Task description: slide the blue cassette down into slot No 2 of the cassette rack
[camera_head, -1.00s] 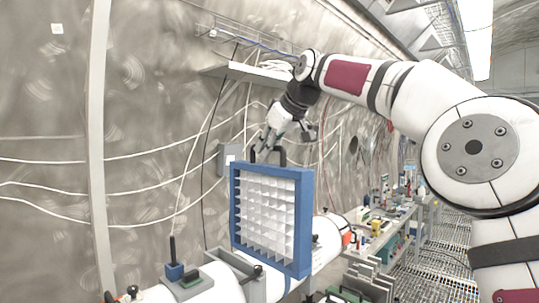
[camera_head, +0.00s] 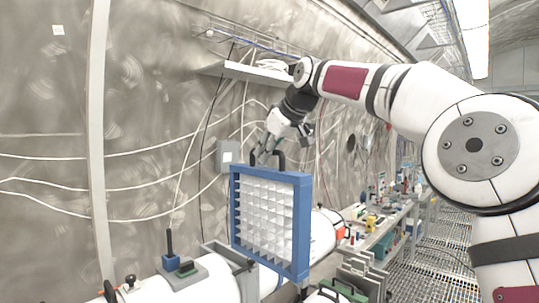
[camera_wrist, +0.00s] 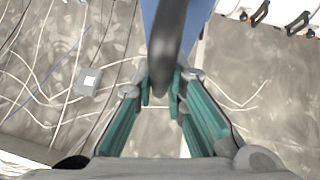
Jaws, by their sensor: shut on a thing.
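The blue cassette (camera_head: 302,225) is an upright blue frame with a grid of white cells, seen in the head view near the middle. My gripper (camera_head: 272,140) is above it, shut on the dark handle (camera_head: 280,157) on its top edge. In the wrist view the handle (camera_wrist: 168,50) lies between the two teal fingers, with the blue cassette top (camera_wrist: 200,12) beyond. A grey stepped stand with slots (camera_head: 357,268) at lower right, just right of the cassette, may be the cassette rack. No slot number is readable, and its left part is hidden.
A white pipe (camera_head: 215,288) with grey brackets runs behind and below the cassette. A small blue device with a black rod (camera_head: 172,264) stands on it at left. A cluttered workbench (camera_head: 375,232) is at right, beside a grating floor. Cables and a grey box (camera_head: 228,155) are on the wall.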

